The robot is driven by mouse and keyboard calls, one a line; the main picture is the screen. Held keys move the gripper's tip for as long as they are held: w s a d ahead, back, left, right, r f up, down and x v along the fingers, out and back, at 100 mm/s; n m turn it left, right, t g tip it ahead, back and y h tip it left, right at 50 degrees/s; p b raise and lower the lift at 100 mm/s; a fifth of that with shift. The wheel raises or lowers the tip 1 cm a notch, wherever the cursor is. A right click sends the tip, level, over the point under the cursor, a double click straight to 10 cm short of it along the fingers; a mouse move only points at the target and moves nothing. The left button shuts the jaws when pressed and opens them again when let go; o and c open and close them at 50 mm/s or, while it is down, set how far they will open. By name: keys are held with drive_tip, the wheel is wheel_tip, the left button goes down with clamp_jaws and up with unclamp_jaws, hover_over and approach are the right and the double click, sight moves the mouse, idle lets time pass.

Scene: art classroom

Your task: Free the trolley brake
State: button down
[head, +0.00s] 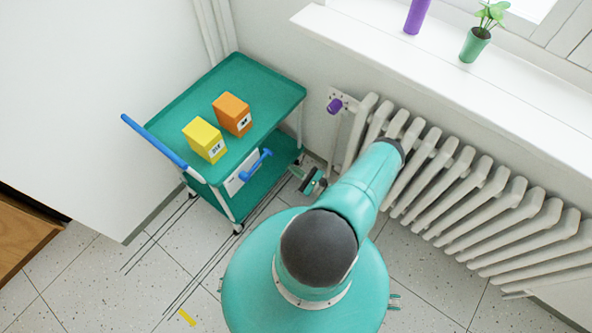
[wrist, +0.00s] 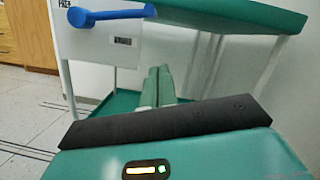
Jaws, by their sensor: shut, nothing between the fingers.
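The green trolley (head: 180,108) stands against the wall at the left in the head view, with a blue push handle (head: 153,140) on its left end. A blue lever (head: 256,166) sits on a white plate (head: 233,184) on the trolley's near side. In the wrist view the lever (wrist: 105,15) lies roughly level at the upper left, above a small dark label. My gripper (head: 297,172) is right of the lever, beside the trolley. In the wrist view my gripper (wrist: 160,70) is shut and empty, below and right of the lever, apart from it.
A yellow box (head: 204,140) and an orange box (head: 232,114) stand on the trolley's top. Dark lines run on the floor by the trolley's wheels.

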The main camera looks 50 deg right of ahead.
drive_tip(key=w+a+r, duration=0.2)
drive_tip(key=w+r, duration=0.3)
drive_tip(key=w, duration=0.1)
drive_tip(key=shift+a, duration=0.15)
